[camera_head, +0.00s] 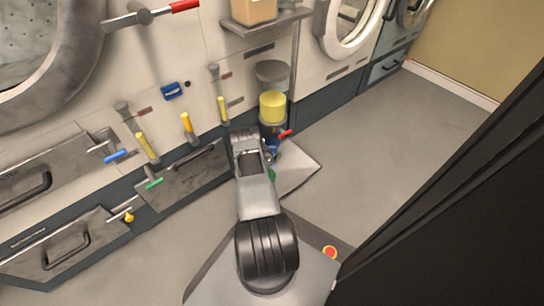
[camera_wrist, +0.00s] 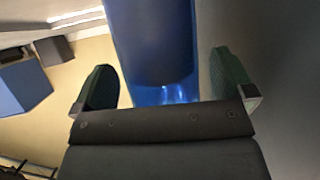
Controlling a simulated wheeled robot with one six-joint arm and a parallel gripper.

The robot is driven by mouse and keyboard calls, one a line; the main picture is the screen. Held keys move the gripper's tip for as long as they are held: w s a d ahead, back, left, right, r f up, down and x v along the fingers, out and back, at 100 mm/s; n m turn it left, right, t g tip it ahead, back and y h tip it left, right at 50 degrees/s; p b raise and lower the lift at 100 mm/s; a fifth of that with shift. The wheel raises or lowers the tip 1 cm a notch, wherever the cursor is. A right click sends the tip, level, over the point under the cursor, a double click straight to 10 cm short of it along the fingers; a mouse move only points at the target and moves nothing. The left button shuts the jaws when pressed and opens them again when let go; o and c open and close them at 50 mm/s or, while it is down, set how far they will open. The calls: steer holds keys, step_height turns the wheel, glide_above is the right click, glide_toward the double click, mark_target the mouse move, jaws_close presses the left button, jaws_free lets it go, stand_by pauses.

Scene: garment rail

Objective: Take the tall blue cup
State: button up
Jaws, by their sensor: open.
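In the wrist view a tall, smooth blue cylinder, which looks like the tall blue cup (camera_wrist: 152,42), fills the middle and runs off the top edge. My gripper (camera_wrist: 161,85) is open, with one dark green finger on each side of the blue cylinder. The cup's rim and base are not clear. In the head view my arm hides most of the gripper area, and I cannot pick out the cup there with certainty.
A yellow cylinder (camera_head: 272,106) stands by the wall unit beyond my arm, close to a red-handled valve (camera_head: 285,134). A shelf (camera_head: 266,24) with a tan container (camera_head: 253,11) juts out above. Several handles line the left panels. Open grey floor (camera_head: 400,135) lies to the right.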

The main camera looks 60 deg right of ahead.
steer(key=shift+r, duration=0.15)
steer(key=c, duration=1.2)
